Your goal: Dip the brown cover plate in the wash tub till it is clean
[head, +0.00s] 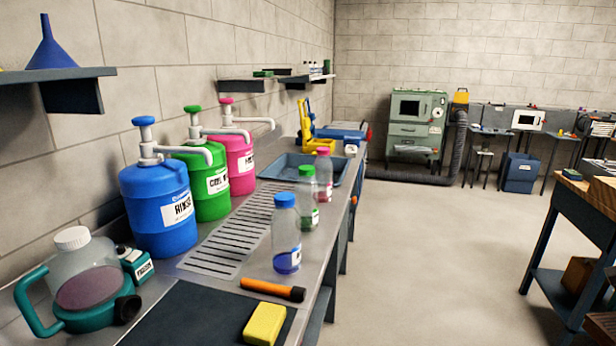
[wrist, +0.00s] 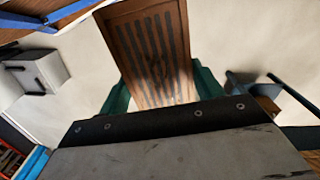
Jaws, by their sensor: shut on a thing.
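The brown cover plate (wrist: 118,40) is in the wrist view, with several long dark stripes down its face and a paler patch near its lower middle. I cannot tell whether the stripes are slots or dirt. My gripper (wrist: 163,82) is shut on the plate, its green fingers on either side of the near end. The plate is held above a pale floor.
Blue (head: 150,218), green (head: 196,168) and pink (head: 240,160) pump jugs line the wall. Small bottles (head: 286,240), an orange torch (head: 272,289) and a yellow sponge (head: 264,324) are on the bench. A workbench (head: 570,222) stands right; the floor between is clear.

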